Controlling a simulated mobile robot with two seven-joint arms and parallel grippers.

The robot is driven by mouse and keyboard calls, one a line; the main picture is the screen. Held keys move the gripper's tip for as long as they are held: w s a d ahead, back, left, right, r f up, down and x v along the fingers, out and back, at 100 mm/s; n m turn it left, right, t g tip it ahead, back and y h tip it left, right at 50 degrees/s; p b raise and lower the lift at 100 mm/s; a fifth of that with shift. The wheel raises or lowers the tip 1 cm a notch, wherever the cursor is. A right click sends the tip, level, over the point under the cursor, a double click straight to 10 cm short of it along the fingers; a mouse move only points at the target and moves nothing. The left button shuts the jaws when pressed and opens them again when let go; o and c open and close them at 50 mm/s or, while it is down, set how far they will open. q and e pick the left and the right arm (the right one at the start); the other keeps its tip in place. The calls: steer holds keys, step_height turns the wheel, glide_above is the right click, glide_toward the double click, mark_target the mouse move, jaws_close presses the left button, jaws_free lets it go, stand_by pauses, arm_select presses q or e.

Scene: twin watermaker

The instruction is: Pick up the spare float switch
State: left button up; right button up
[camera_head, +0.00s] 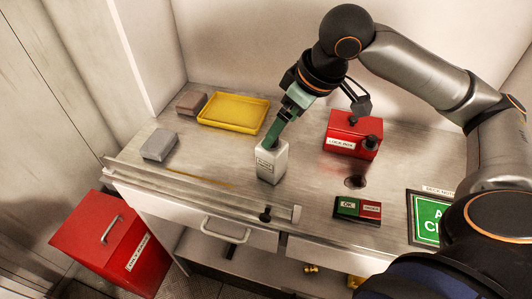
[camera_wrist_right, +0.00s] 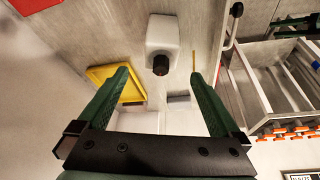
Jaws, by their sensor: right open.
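A white labelled holder (camera_head: 272,163) stands upright near the middle of the counter; its label is too small to read. It also shows in the wrist view (camera_wrist_right: 163,35), with a dark round piece (camera_wrist_right: 160,65) at its near end, which may be the spare float switch. My right gripper (camera_head: 271,138) reaches down from the upper right, its green fingers at the holder's top. In the wrist view the right gripper (camera_wrist_right: 160,74) is open, with the dark piece between its fingertips. I cannot tell whether they touch it. My left gripper is not in view.
A yellow tray (camera_head: 233,110), grey block (camera_head: 159,145) and brown block (camera_head: 191,102) lie to the left. A red lock box (camera_head: 352,135) stands right. An OK panel (camera_head: 358,209) and a green sign (camera_head: 428,218) lie in front. A red bin (camera_head: 112,243) stands by the counter.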

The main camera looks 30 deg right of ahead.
mark_target(267, 153)
steer(key=b+x, duration=0.1)
steer(key=x, duration=0.5)
steer(key=shift+s, duration=0.1)
steer(key=b+x, duration=0.1)
steer(key=x, duration=0.3)
steer(key=shift+s+f, duration=0.1)
steer(key=shift+f, duration=0.45)
steer(key=c, duration=1.2)
steer(key=shift+r, duration=0.1)
jaws_close()
